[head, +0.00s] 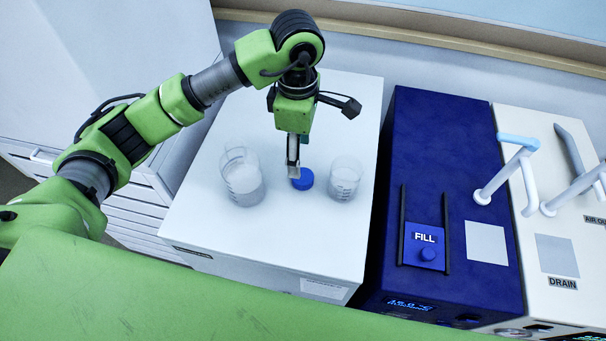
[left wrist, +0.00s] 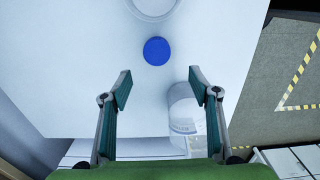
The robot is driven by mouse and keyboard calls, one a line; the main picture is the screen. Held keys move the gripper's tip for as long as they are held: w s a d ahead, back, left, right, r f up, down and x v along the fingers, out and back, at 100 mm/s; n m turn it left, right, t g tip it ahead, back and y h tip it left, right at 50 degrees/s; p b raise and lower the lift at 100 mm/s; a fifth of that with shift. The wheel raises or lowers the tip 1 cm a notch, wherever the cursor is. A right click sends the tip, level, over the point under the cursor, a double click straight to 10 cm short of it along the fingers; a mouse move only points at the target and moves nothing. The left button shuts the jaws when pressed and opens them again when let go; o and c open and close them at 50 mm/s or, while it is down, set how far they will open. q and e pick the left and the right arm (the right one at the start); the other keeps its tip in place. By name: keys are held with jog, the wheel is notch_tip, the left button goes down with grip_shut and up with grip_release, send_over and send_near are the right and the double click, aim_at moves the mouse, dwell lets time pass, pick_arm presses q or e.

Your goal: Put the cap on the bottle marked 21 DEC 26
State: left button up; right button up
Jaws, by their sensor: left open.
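A round blue cap (head: 301,179) lies on the white cabinet top between two clear vessels. A wider clear vessel (head: 243,185) stands to its left and a smaller one (head: 345,182) to its right. No date mark is readable on either. My left gripper (head: 293,168) points down just above and beside the cap. In the left wrist view my left gripper (left wrist: 160,82) is open and empty, with the cap (left wrist: 157,51) ahead of its fingertips. One clear vessel (left wrist: 184,108) shows partly behind the right finger there, and another's rim (left wrist: 155,6) is cut off at the top. My right gripper is out of view.
The white cabinet top (head: 330,100) is clear behind the vessels. A dark blue unit with a FILL button (head: 424,237) stands close on the right. Beyond it is a white unit marked DRAIN (head: 562,283) with pale spouts (head: 507,172).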

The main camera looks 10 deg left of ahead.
aim_at(303, 176)
pick_arm(q)
jog(key=shift+f, duration=2)
jog(key=shift+p, duration=0.45)
jog(key=f, duration=0.1)
jog(key=f+p, duration=0.1)
jog(key=f, duration=0.1)
jog(key=f+p, duration=0.1)
jog(key=shift+w+d+f, duration=0.25)
jog(key=shift+d+f, duration=0.05)
jog(key=shift+d, duration=0.1)
jog(key=shift+f, duration=0.3)
jog(key=c, duration=1)
